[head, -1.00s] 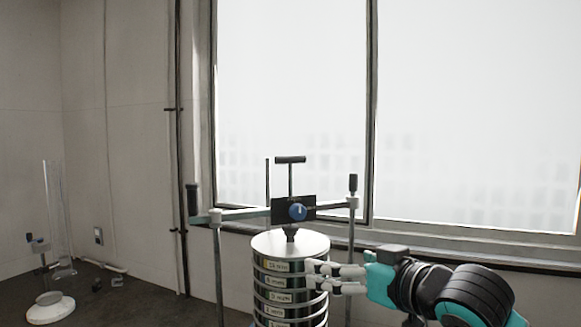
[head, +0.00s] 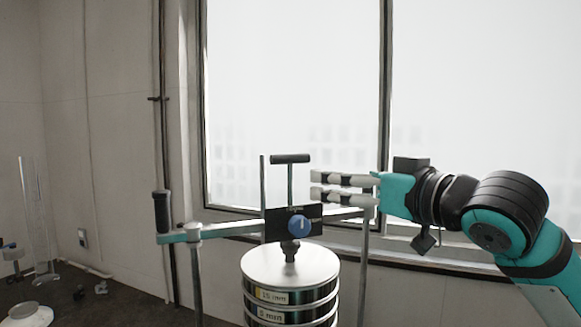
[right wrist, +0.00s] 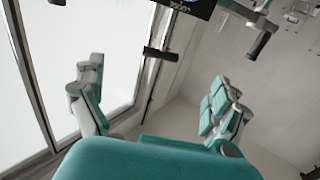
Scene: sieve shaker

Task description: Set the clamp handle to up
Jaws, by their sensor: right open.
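A black T-shaped handle (head: 290,158) stands upright on a rod above the block. The handle also shows in the right wrist view (right wrist: 160,53), ahead of my fingers and between them across the picture. My right gripper (head: 314,185) is open and empty, its fingers pointing left. In the head view it is just right of the rod and a little below the crossbar, apparently apart from it. My left gripper is not in view.
A crossbar with a black side grip (head: 162,210) reaches left of the block over an upright post (head: 195,275). Another post is partly behind my right gripper. A clear cylinder (head: 38,215) stands far left. The window is behind.

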